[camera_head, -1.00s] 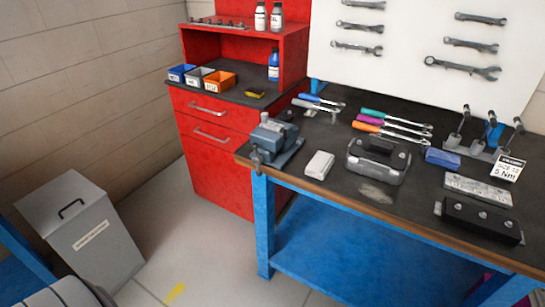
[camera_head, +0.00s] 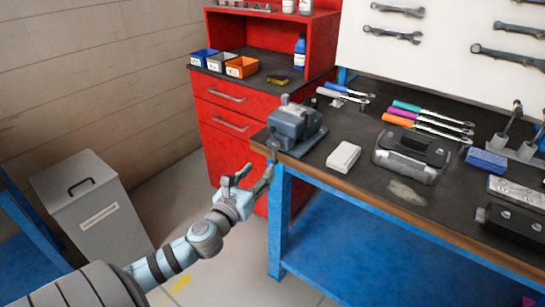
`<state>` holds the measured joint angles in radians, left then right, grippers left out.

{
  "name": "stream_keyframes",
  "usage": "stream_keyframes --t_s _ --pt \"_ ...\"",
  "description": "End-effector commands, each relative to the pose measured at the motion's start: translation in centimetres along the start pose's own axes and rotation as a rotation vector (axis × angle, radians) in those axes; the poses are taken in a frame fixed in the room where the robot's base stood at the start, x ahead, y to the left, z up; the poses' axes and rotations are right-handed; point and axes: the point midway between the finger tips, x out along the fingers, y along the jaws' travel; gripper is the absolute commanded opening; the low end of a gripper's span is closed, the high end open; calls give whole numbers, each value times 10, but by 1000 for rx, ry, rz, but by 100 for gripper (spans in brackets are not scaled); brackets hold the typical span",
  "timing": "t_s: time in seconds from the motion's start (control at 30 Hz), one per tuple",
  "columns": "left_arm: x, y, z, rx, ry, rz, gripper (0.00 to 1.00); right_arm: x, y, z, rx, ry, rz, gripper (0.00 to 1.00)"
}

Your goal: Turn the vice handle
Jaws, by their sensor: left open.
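The blue-grey vice (camera_head: 295,125) stands on the left front corner of the workbench. Its handle (camera_head: 274,146) shows at the vice's front, hanging over the bench edge; it is small in the picture. My left gripper (camera_head: 252,175) is open and empty. It shows below and a little left of the handle, in front of the red cabinet in the picture. One finger's tip appears close under the handle; I cannot tell whether they touch. My right gripper is not in view.
The workbench (camera_head: 350,190) has a blue leg below the vice. A white box (camera_head: 343,156) and a grey case (camera_head: 411,156) lie to the vice's right. The red cabinet (camera_head: 222,150) stands behind. A grey bin (camera_head: 85,205) stands on the floor at left.

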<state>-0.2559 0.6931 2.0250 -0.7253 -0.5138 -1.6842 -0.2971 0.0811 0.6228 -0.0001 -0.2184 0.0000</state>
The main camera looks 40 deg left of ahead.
Motion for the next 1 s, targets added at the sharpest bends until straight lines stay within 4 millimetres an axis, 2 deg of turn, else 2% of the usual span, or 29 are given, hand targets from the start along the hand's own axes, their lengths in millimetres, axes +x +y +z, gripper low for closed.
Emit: stream_keyframes --t_s 0.1,0.2,0.3,0.43,0.67,0.77,0.97,1.0 --pt "37 0 3 -10 -5 2 46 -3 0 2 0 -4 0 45" --pt "63 0 2 -10 -2 2 46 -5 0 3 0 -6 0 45" --pt "80 0 1 -8 0 1 46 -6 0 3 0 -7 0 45" --pt "91 0 1 -7 0 0 46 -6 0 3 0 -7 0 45" --pt "93 0 0 -5 1 -1 46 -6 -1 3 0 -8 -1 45" --pt "93 0 0 -5 1 -1 33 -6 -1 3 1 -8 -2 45" --pt "93 0 0 -5 1 0 1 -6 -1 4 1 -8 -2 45" --pt "93 0 0 -5 1 1 0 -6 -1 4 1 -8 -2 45"
